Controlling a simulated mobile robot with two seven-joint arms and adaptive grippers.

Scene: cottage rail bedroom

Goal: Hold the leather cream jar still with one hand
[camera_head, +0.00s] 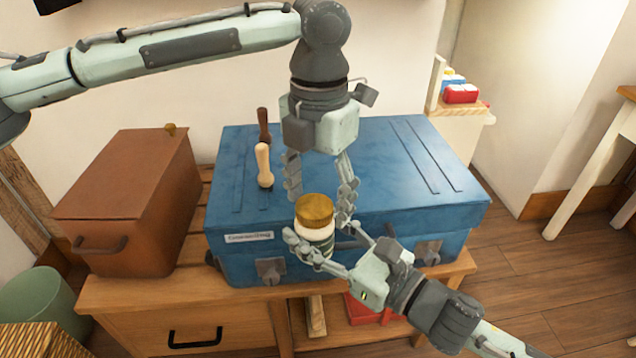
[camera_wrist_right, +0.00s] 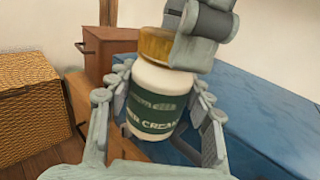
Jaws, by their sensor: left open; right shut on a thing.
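The leather cream jar (camera_head: 318,234) is white with a dark green label and a golden-brown lid (camera_head: 315,208). It appears roughly upright at the front edge of the blue suitcase. The jar also shows large in the right wrist view (camera_wrist_right: 154,105). My right gripper (camera_head: 320,246) is shut on the jar's body, one finger on each side. My left gripper (camera_head: 318,207) points down from above, open, with its fingers to either side of and behind the lid. In the right wrist view the left gripper (camera_wrist_right: 205,40) hides part of the lid. Whether it touches the lid, I cannot tell.
The blue suitcase (camera_head: 400,170) lies on a wooden bench (camera_head: 130,295). A brown box (camera_head: 130,200) is at left. A red item (camera_head: 368,310) sits below.

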